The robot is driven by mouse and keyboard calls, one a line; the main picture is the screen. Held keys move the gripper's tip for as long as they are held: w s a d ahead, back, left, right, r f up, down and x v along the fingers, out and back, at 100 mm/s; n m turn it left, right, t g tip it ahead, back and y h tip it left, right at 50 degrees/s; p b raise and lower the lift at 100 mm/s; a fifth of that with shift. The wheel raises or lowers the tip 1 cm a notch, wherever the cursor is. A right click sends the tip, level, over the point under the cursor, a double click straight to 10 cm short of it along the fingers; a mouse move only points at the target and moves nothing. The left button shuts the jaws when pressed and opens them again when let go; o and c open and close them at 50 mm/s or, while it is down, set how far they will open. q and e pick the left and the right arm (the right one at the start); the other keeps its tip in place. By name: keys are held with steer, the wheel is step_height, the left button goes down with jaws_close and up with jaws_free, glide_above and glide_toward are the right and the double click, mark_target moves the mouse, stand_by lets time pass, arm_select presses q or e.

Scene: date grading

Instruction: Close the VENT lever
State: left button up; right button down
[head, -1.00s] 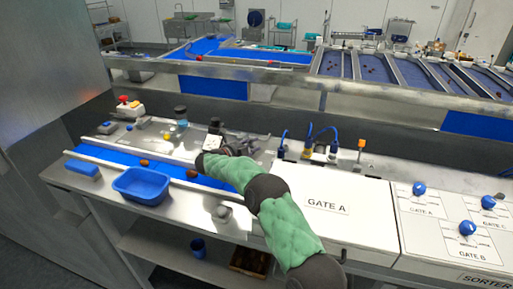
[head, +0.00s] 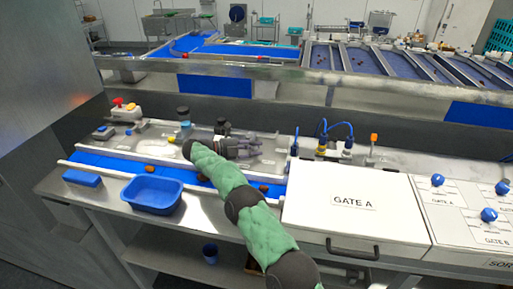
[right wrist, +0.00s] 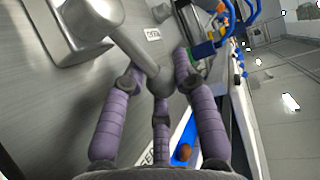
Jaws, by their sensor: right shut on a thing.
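The lever (right wrist: 128,42) is a grey metal rod running from a thick hub at the upper left of the right wrist view to a rounded knob. My right gripper (right wrist: 161,78) has its purple-grey fingers around the knob end and is shut on it. A small label (right wrist: 153,34) lies on the metal surface beside the rod; I cannot read it surely. In the head view my right gripper (head: 242,147) is over the metal bench behind the blue belt, fingers pointing right. The lever cannot be made out there. My left gripper is not in view.
A blue belt (head: 115,161) with several brown dates runs in front of the gripper. A blue tub (head: 152,194) stands at the near edge. A white GATE A cover (head: 353,222) and blue-cabled fittings (head: 338,130) are to the right. A red-button box (head: 124,112) is at left.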

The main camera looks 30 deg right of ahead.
steer(key=shift+r, duration=0.25)
steer(key=c, duration=1)
jaws_free()
steer(key=shift+s, duration=0.1)
steer(key=shift+f, duration=0.1)
steer(key=shift+a, duration=0.35)
steer(key=shift+v, duration=3.4)
